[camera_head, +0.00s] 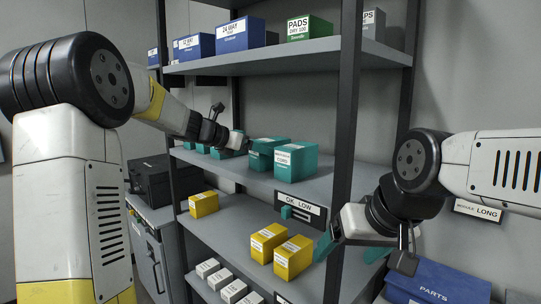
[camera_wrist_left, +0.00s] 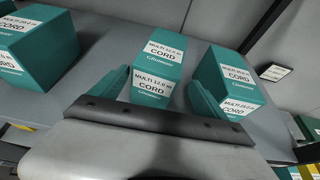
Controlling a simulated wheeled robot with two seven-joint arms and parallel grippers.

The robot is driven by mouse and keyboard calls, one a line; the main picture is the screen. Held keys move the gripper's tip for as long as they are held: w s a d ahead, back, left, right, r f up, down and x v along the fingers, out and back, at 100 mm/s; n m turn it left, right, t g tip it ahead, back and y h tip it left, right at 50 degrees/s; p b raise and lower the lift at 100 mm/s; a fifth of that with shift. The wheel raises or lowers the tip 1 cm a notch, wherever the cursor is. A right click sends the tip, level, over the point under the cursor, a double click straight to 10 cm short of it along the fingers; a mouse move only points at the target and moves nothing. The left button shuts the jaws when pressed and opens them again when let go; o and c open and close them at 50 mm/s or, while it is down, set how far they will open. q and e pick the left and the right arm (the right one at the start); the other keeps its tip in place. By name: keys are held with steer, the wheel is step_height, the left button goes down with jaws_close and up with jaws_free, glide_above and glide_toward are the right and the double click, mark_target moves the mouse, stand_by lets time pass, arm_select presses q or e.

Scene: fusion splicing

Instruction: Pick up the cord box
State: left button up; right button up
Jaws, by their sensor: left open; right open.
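Several teal cord boxes with white labels stand on the middle shelf. In the left wrist view one cord box (camera_wrist_left: 160,68) stands ahead, between the lines of my open left gripper's (camera_wrist_left: 158,93) teal fingers. I cannot tell whether the fingers touch it. Another cord box (camera_wrist_left: 232,78) stands close to the right finger, and a larger-looking one (camera_wrist_left: 35,45) is at the left. In the head view two cord boxes, a nearer one (camera_head: 296,163) and one behind it (camera_head: 265,153), stand right of my left gripper (camera_head: 236,148). My right gripper (camera_head: 350,248) is open and empty, low at the rack's front.
The dark rack post (camera_head: 344,120) stands between my arms. The upper shelf (camera_head: 290,57) holds blue and green boxes above. Yellow boxes (camera_head: 293,257) and white boxes sit lower down. A blue parts bin (camera_head: 440,283) is at bottom right, and a black case (camera_head: 153,180) is at left.

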arm_select(q)
steer(key=x, duration=0.6)
steer(key=shift+d, duration=0.55)
steer(key=shift+r, duration=0.15)
steer(key=c, duration=1.8)
